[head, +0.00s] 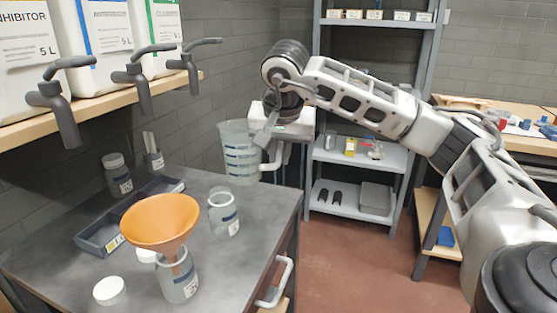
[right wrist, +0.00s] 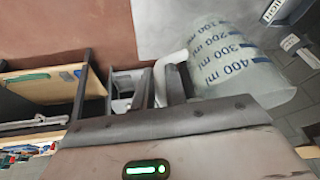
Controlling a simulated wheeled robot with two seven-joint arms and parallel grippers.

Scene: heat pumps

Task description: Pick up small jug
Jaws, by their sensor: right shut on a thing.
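The small jug (head: 240,155) is a clear, pale measuring jug with blue scale marks and a white handle. In the head view it is upright, in the air above the right part of the grey table. My right gripper (head: 270,140) is shut on its handle, at the jug's right side. In the right wrist view the jug (right wrist: 235,65) shows its marks in ml, with its handle between the fingers (right wrist: 165,85). Part of the handle is hidden by the fingers. My left gripper is in neither view.
The grey table (head: 250,250) holds an orange funnel (head: 160,220) in a bottle (head: 178,277), an open jar (head: 223,213), a white lid (head: 109,291) and a blue-grey tray (head: 95,240). A shelf with large canisters and taps (head: 140,75) overhangs the left. Open red floor (head: 340,260) lies right.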

